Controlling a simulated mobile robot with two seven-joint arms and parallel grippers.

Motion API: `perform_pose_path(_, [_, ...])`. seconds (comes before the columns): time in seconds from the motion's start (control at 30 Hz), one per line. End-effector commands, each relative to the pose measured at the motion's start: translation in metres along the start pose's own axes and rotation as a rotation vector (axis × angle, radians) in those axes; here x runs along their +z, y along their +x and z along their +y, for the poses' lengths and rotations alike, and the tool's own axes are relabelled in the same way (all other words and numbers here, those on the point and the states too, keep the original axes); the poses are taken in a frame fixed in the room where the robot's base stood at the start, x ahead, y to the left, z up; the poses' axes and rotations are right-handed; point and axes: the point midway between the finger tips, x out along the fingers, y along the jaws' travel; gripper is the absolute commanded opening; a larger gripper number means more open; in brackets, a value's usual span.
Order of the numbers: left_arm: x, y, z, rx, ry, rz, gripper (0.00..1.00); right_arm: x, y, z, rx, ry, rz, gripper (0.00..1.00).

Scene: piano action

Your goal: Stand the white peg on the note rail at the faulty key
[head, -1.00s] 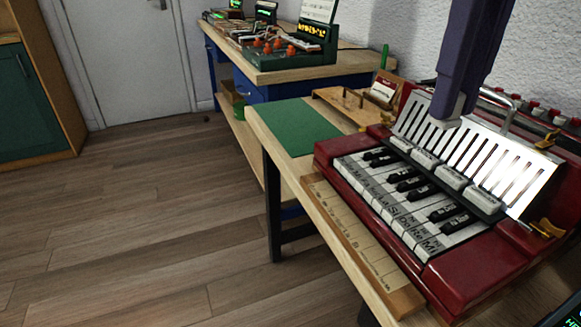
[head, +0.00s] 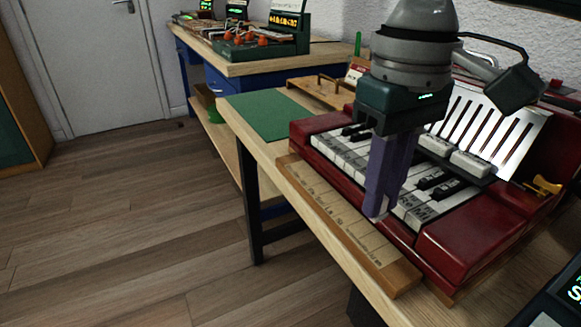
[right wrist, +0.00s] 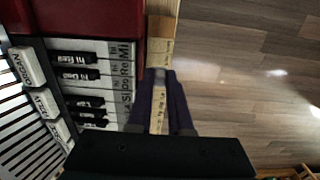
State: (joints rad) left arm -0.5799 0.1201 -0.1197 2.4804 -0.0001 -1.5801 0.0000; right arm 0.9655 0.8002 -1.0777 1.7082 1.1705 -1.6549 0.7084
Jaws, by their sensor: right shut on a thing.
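My right gripper (head: 377,210) points down at the front edge of the red keyboard instrument (head: 460,240), over the note rail, with its purple fingers close together. In the right wrist view the gripper (right wrist: 160,78) is shut on a small pale piece, the white peg (right wrist: 160,73), mostly hidden between the fingertips. The note rail (head: 330,208) is a wooden strip with small markings along the front of the keys; it also shows in the right wrist view (right wrist: 160,48). I cannot tell which key is faulty. My left gripper is not in view.
White and black labelled keys (head: 335,150) lie behind the rail, with white tabs (head: 470,163) and a slotted metal grille (head: 480,125) beyond. A green mat (head: 268,114) lies on the table's far end. Open floor is left of the table.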

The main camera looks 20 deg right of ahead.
Motion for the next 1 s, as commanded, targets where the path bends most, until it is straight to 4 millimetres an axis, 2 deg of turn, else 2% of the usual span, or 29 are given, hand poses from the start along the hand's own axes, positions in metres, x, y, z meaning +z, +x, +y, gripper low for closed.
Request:
perform_pose_path(0.03, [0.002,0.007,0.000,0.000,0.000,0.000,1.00,0.001,0.015,0.000,0.002,0.001,-0.005,0.00])
perform_pose_path(0.2, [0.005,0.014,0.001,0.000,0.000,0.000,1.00,0.001,0.040,0.000,0.001,0.001,-0.003,0.00])
perform_pose_path(0.63, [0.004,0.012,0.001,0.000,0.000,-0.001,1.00,0.000,0.044,0.000,0.000,0.000,-0.001,0.00])
perform_pose_path(0.67, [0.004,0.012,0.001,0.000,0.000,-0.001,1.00,0.000,0.045,0.000,0.001,0.000,-0.001,0.20])
perform_pose_path(0.73, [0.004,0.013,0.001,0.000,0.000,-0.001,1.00,0.000,0.045,0.000,0.001,0.000,0.000,0.28])
perform_pose_path(0.77, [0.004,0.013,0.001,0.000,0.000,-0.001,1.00,0.000,0.045,0.000,0.001,0.000,0.000,0.31])
perform_pose_path(1.0, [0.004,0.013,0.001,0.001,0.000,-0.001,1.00,0.000,0.044,0.000,0.001,0.000,0.000,0.31])
